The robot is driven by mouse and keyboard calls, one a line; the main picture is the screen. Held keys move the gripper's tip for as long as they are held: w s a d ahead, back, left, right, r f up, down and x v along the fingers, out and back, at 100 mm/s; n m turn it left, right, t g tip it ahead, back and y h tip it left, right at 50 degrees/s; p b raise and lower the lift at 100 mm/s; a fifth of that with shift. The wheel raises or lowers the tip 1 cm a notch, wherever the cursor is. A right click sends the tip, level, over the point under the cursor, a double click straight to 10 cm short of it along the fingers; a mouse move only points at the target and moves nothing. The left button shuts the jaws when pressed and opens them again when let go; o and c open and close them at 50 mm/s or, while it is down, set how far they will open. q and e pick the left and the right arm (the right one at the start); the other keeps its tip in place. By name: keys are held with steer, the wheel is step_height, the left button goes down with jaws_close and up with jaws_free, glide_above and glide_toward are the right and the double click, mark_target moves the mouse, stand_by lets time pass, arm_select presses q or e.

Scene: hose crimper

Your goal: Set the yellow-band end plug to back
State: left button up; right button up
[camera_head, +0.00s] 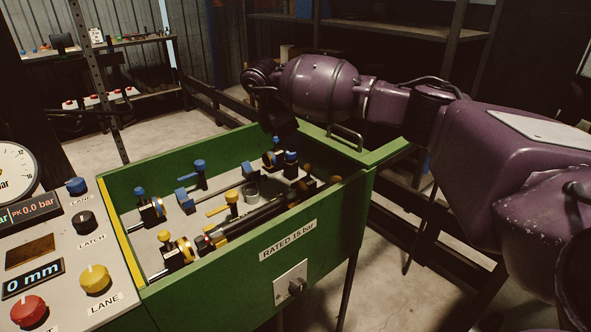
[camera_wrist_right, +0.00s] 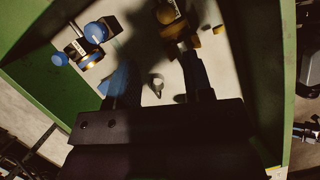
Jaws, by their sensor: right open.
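A yellow-banded end plug (camera_head: 183,250) with a yellow knob sits at the near left of the green box (camera_head: 315,245), beside the dark hose (camera_head: 255,218). Its exact setting is hard to read from here. Another fitting with a blue knob (camera_head: 152,211) sits behind it. My right gripper (camera_head: 279,132) is over the far right part of the box, pointing down. In the right wrist view its two dark fingers (camera_wrist_right: 158,80) are apart, with a blue-knobbed fitting (camera_wrist_right: 92,36) beyond them to the left and a yellow-knobbed one (camera_wrist_right: 168,14) at the top. My left gripper is not seen.
A control panel (camera_head: 72,248) with a gauge and knobs stands at the left. Blue (camera_head: 199,166) and yellow levers (camera_head: 232,197) rise inside the box. The box walls and a metal handle (camera_head: 345,137) at the back right stand close to my right arm.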

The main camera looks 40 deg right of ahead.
mark_target(305, 167)
steer(key=shift+m+g, duration=0.3)
steer(key=shift+m, duration=0.6)
steer(key=x, duration=0.3)
steer(key=b+x, duration=0.1)
steer(key=x, duration=0.2)
steer(key=b+x, duration=0.1)
steer(key=x, duration=0.3)
steer(key=shift+s+d+r, duration=0.1)
steer(key=shift+s+r, duration=0.05)
steer(key=shift+s, duration=0.2)
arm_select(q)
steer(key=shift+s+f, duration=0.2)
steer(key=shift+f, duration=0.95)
arm_select(e)
steer(key=shift+s+d+f, duration=0.1)
steer(key=shift+d+f, duration=0.1)
steer(key=shift+f, duration=0.2)
steer(key=c, duration=0.7)
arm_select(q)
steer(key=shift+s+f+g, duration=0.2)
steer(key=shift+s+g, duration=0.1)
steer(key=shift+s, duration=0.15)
arm_select(e)
steer(key=shift+d, duration=0.1)
jaws_close()
